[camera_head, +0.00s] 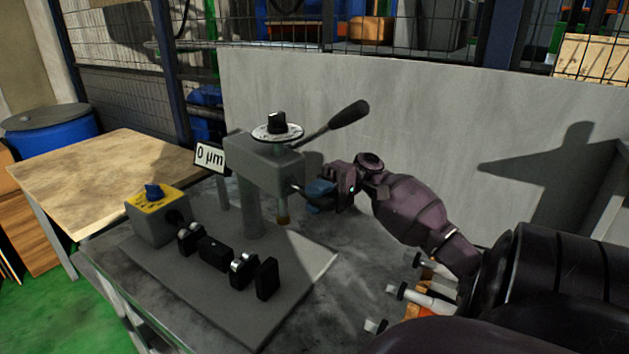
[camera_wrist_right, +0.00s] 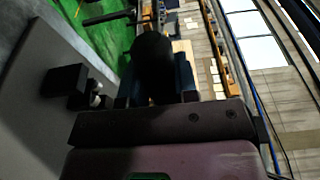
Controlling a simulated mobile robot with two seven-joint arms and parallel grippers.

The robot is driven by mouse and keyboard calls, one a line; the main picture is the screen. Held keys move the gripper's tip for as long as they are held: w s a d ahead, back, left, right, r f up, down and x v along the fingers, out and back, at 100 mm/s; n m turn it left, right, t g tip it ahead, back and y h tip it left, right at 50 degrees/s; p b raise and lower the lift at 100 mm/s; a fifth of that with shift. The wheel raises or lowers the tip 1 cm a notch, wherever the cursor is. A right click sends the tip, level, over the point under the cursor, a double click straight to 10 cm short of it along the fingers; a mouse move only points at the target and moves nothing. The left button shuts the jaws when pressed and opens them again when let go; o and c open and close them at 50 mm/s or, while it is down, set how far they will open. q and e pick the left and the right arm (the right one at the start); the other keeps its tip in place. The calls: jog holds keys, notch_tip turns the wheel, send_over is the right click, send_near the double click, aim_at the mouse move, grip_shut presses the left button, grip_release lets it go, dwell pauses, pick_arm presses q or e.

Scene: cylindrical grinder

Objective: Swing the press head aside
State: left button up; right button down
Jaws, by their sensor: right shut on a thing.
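The press head (camera_head: 262,166) is a grey block on a grey column, above the grey base plate (camera_head: 285,270). A dark handle (camera_head: 297,188) sticks out of its right side. My right gripper (camera_head: 318,194) is shut on this handle, coming from the right. In the right wrist view a black rounded grip (camera_wrist_right: 152,60) sits between the fingers of my right gripper (camera_wrist_right: 155,85); the fingers hide part of it. A thin spindle (camera_head: 283,208) hangs below the head. My left gripper is out of view.
A dial (camera_head: 277,131) and a black-gripped lever (camera_head: 345,116) rise above the head. A 0 µm display (camera_head: 210,158) is at its left. Black holders (camera_head: 215,252) and a yellow-topped control box (camera_head: 157,208) stand below. White-and-black tools (camera_head: 422,297) lie at right. A grey panel (camera_head: 440,130) stands behind.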

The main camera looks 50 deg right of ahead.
jog(key=c, duration=0.9)
grip_release()
jog(key=shift+d, duration=0.1)
jog(key=d, duration=0.3)
jog(key=s+d, duration=0.1)
jog(key=d, duration=0.6)
jog(key=shift+s+d+b, duration=0.2)
jog(key=shift+s+b, duration=0.15)
jog(key=shift+s, duration=0.05)
jog(key=shift+f, duration=0.1)
